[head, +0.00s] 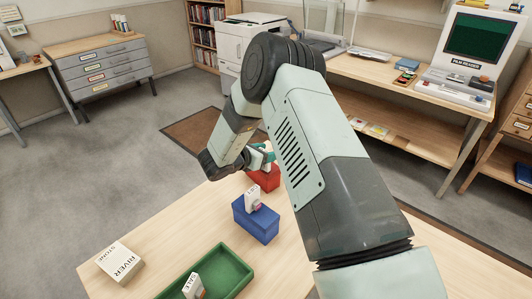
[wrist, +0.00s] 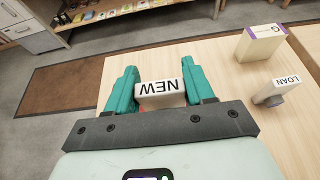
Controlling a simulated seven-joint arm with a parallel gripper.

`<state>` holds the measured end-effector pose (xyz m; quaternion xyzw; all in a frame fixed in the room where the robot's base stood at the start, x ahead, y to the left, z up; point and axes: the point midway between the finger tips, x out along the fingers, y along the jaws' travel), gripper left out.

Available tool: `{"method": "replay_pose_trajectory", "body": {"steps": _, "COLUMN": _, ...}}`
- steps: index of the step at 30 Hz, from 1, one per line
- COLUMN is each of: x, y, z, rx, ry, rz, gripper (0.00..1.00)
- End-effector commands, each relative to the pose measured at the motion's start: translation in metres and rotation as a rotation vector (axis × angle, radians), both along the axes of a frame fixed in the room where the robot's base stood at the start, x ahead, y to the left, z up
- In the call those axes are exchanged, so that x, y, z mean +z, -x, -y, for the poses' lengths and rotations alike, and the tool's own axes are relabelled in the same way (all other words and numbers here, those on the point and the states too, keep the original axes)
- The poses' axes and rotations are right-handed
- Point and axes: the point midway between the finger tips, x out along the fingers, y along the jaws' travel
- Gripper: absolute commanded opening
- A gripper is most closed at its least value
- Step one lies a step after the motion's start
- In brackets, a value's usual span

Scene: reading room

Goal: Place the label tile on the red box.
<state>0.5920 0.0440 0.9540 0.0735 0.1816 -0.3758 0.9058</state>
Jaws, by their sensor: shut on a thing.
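A white label tile reading NEW (wrist: 160,94) is held between the teal fingers of my gripper (wrist: 161,76) in the wrist view. In the head view, my gripper (head: 263,152) is over the red box (head: 264,180), partly hidden by my arm. A small white piece of the tile shows just below the fingers at the box's top. I cannot tell whether the tile touches the box.
A blue box (head: 256,228) with a white tile on it stands nearer. A green tray (head: 240,272) holds another tile. A white book (head: 120,263) lies at left. The wrist view shows a LOAN tile (wrist: 276,92) and a pale block (wrist: 261,43) at right.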

Motion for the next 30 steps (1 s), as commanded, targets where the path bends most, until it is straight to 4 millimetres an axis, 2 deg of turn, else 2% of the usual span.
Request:
{"method": "replay_pose_trajectory", "body": {"steps": 11, "x": -0.0054, "y": -0.0005, "z": -0.0003, "rx": 0.001, "ry": 0.000, "rz": 0.002, "gripper": 0.22}}
{"method": "replay_pose_trajectory", "body": {"steps": 12, "x": -0.0057, "y": -0.0005, "z": -0.0003, "rx": 0.000, "ry": 0.000, "rz": 0.003, "gripper": 0.56}}
{"method": "replay_pose_trajectory", "body": {"steps": 17, "x": -0.0053, "y": -0.0005, "z": -0.0002, "rx": 0.000, "ry": 0.000, "rz": 0.003, "gripper": 0.78}}
{"method": "replay_pose_trajectory", "body": {"steps": 27, "x": -0.0007, "y": -0.0005, "z": -0.0002, "rx": 0.000, "ry": 0.000, "rz": 0.003, "gripper": 0.78}}
{"method": "replay_pose_trajectory", "body": {"steps": 30, "x": 0.0028, "y": 0.0080, "z": -0.0097, "rx": 0.003, "ry": 0.000, "rz": 0.002, "gripper": 0.78}}
